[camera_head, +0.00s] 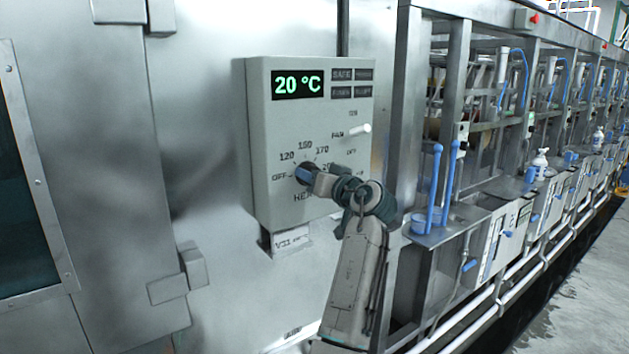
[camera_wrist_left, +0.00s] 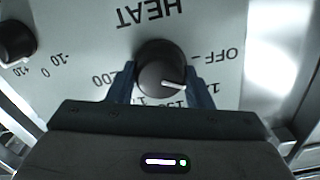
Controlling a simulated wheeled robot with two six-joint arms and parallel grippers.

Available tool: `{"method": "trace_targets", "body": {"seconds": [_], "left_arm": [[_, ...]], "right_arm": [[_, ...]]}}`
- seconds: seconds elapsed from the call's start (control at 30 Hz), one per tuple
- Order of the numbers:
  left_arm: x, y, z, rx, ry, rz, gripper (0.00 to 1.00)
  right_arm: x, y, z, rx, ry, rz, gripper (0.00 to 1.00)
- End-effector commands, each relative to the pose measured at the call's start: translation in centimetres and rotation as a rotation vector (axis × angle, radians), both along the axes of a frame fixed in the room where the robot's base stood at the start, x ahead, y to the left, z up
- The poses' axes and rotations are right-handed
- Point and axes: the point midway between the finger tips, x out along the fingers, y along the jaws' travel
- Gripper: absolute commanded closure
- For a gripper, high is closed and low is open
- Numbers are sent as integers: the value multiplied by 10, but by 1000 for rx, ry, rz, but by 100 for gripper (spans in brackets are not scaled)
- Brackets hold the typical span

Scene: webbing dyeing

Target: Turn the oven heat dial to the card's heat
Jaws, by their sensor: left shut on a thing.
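The grey control box (camera_head: 260,150) is on the oven wall and its display (camera_head: 298,84) reads 20 °C. The heat dial (camera_head: 303,173) is low on its face, with marks from OFF through 120, 150 and 170 to 200. My left gripper (camera_head: 314,178) is shut on the dial, hiding part of the scale. In the left wrist view, upside down, the black dial (camera_wrist_left: 160,65) sits between the gripper's fingers (camera_wrist_left: 162,90). Its white line lies on the OFF and 120 side; the exact mark is unclear. A card (camera_head: 291,241) under the box is partly visible and its heat is not readable. My right gripper is out of view.
A white fan lever (camera_head: 360,129) sticks out above and right of the dial. A second black knob (camera_wrist_left: 16,42) shows in the left wrist view. Steel frames with blue-handled tools (camera_head: 434,190) stand to the right. Door hinges (camera_head: 192,265) protrude at lower left.

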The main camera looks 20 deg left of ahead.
Motion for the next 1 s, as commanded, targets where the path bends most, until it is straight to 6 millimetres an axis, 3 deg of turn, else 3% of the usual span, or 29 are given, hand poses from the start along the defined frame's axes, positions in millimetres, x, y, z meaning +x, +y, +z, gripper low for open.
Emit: {"method": "trace_targets", "body": {"seconds": [0.37, 1.0], "left_arm": [[1, 0, 1, 220, 280, 1, 77], [1, 0, 2, 558, 710, 2, 77]], "right_arm": [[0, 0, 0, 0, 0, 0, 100], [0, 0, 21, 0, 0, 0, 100]]}}
